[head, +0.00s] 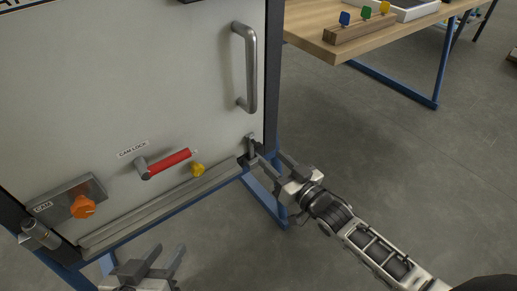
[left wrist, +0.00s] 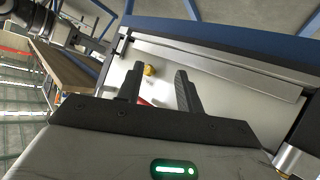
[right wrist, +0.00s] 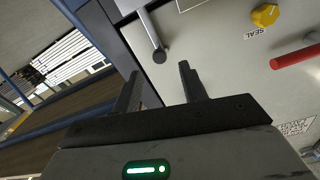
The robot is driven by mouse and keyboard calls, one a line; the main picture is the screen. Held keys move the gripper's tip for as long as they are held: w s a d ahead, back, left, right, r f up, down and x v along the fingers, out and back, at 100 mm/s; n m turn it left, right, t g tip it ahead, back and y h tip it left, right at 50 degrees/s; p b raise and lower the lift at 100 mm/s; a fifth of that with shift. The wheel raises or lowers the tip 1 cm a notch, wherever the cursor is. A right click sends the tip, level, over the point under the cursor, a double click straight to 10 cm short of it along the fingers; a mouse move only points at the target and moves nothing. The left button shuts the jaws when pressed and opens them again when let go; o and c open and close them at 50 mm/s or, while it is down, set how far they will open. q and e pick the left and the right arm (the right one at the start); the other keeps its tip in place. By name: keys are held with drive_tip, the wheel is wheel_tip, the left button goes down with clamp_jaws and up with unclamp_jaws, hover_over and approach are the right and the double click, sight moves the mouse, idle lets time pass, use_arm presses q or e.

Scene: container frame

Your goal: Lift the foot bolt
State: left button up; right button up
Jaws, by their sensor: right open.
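The foot bolt (head: 251,146) is a small grey metal rod at the lower right corner of the pale door panel. In the right wrist view the bolt (right wrist: 152,38) is a grey bar with a dark round end, just beyond and between the fingertips. My right gripper (head: 273,162) is open beside the bolt, its fingers pointing at it; nothing shows between them. Exact contact cannot be told in the head view. My left gripper (head: 171,249) is open and empty, low in front of the panel; its spread fingers also show in the left wrist view (left wrist: 158,80).
The panel (head: 130,75) carries a grey handle (head: 250,70), a red lever (head: 168,163), a yellow knob (head: 197,170) and an orange knob (head: 83,207). A ledge (head: 155,213) runs along its bottom. A wooden table (head: 310,25) stands at upper right, with open floor before it.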

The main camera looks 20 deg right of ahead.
sight(260, 147)
drive_tip(key=b+x, duration=0.1)
drive_tip(key=x, duration=0.5)
drive_tip(key=shift+w, duration=0.1)
drive_tip(key=shift+w+a+b, duration=0.2)
drive_tip(key=shift+w+b, duration=0.1)
drive_tip(key=shift+w, duration=0.2)
use_arm(q)
drive_tip(key=shift+d+r+t+h, duration=0.35)
drive_tip(key=shift+r+t, duration=0.15)
drive_tip(key=shift+r, duration=0.25)
use_arm(e)
clamp_jaws()
drive_tip(key=shift+r, duration=0.1)
wheel_tip(260, 147, up, 2)
drive_tip(key=p, duration=0.2)
drive_tip(key=shift+r+p, duration=0.15)
drive_tip(key=shift+p, duration=0.15)
drive_tip(key=shift+r+p, duration=0.35)
use_arm(q)
drive_tip(key=shift+a+f+g+y, duration=0.3)
drive_tip(key=shift+f+g, duration=0.15)
drive_tip(key=shift+f, duration=0.15)
drive_tip(key=shift+a+f+g+y, duration=0.25)
drive_tip(key=shift+f+g, duration=0.2)
drive_tip(key=shift+f, duration=0.15)
use_arm(e)
drive_tip(key=shift+r, duration=0.1)
